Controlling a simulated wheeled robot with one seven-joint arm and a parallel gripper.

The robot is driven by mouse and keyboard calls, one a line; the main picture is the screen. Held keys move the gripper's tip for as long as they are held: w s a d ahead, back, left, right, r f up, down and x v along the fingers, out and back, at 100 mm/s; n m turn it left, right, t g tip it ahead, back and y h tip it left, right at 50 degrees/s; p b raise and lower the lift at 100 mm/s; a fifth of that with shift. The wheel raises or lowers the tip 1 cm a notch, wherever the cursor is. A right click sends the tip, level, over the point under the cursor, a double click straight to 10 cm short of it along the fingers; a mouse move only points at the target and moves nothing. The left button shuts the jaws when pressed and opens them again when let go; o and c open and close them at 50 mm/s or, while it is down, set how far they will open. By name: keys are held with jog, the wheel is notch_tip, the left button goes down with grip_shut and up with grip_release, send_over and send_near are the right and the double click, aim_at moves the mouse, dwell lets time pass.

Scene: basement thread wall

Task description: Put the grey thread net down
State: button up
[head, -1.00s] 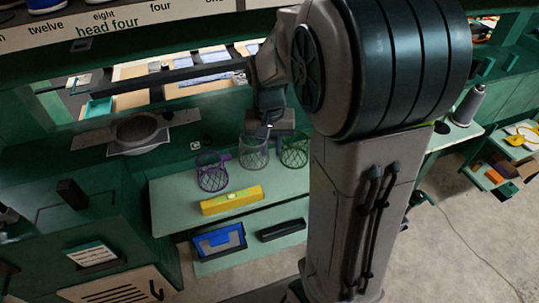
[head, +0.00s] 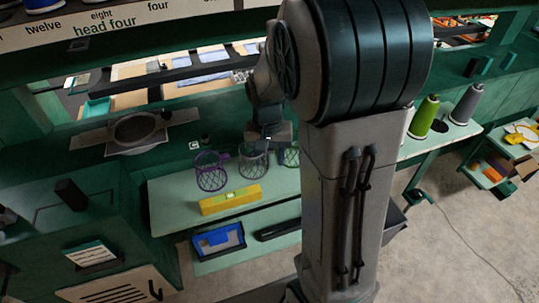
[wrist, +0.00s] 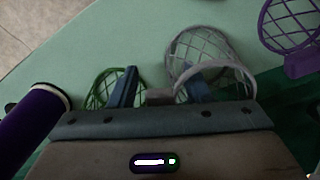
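The grey thread net (head: 253,163) stands on the pale green shelf (head: 165,195) in the head view, between the purple net (head: 211,172) and the green net (head: 291,156). My gripper (head: 267,144) is low over the grey net's back rim. In the wrist view, my gripper's (wrist: 161,80) two blue fingers are spread apart. The grey net's (wrist: 195,55) small grey block lies between them, with gaps visible beside it. My arm hides part of the green net in the head view; it also shows beside the left finger in the wrist view (wrist: 103,90).
A yellow level (head: 232,199) lies in front of the nets. A blue tray (head: 218,240) sits on the lower shelf. Green (head: 424,117) and grey (head: 467,104) spools stand at the right. A dark purple cylinder (wrist: 28,125) is close at the wrist view's left.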

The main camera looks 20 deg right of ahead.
jog(key=shift+r, duration=0.1)
jog(key=r, duration=1.1)
jog(key=shift+w+a+r, duration=0.1)
jog(key=shift+a+r, duration=0.05)
jog(key=shift+a, duration=0.05)
jog(key=shift+r, duration=0.25)
jog(key=shift+s+r, duration=0.15)
jog(key=shift+s, duration=0.1)
jog(key=s+a+f+n+t, duration=0.1)
jog(key=s+n, duration=0.1)
jog(key=s, duration=0.5)
jog(key=s+a+f+n+t, duration=0.2)
jog(key=s, duration=0.5)
jog(key=shift+a+n, duration=0.2)
jog(key=shift+n, duration=0.1)
